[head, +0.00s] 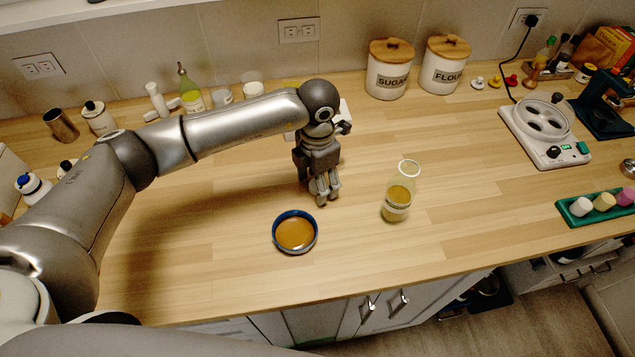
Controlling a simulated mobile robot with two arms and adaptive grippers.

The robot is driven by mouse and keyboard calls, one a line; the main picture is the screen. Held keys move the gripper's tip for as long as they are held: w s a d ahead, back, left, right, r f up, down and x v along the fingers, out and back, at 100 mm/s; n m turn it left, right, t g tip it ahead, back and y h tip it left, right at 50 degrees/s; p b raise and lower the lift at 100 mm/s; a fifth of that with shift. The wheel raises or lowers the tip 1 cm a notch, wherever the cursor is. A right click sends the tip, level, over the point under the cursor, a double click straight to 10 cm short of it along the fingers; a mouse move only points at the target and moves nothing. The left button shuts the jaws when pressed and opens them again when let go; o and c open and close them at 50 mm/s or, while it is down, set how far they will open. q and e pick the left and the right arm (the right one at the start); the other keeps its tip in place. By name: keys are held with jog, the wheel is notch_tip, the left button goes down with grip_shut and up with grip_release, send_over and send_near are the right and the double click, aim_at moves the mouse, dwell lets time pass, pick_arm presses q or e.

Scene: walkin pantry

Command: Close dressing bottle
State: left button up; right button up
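The dressing bottle (394,205) is clear glass and stands upright on the wooden counter, right of centre. It is part filled with yellowish liquid, and its wide mouth shows open at the top with no lid on it. My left gripper (326,198) points down over the counter, left of the bottle and apart from it. Its fingers look close together, but the gap between them is unclear. I see nothing clearly held in it. A separate lid for the bottle cannot be made out. My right gripper is not in view.
A blue-rimmed bowl (275,234) with brown contents sits in front of my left gripper. Sugar (386,82) and flour (441,77) canisters stand at the back. A white appliance (545,150) and a green tray (575,221) are at right. Counter between bottle and appliance is clear.

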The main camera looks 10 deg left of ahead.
aim_at(400, 192)
pick_arm(q)
jog(key=c, duration=0.8)
jog(key=shift+o, duration=0.2)
jog(key=shift+r, duration=0.15)
jog(key=shift+r, duration=0.25)
notch_tip(400, 192, up, 2)
jog(key=shift+r+b, duration=0.1)
jog(key=shift+b, duration=0.3)
jog(key=s+d+r+b, duration=0.4)
jog(key=s+d+r, duration=0.4)
jog(key=d+r, duration=0.2)
jog(key=shift+s+d+b, duration=0.25)
jog(key=shift+d+b, duration=0.15)
jog(key=shift+d, duration=0.25)
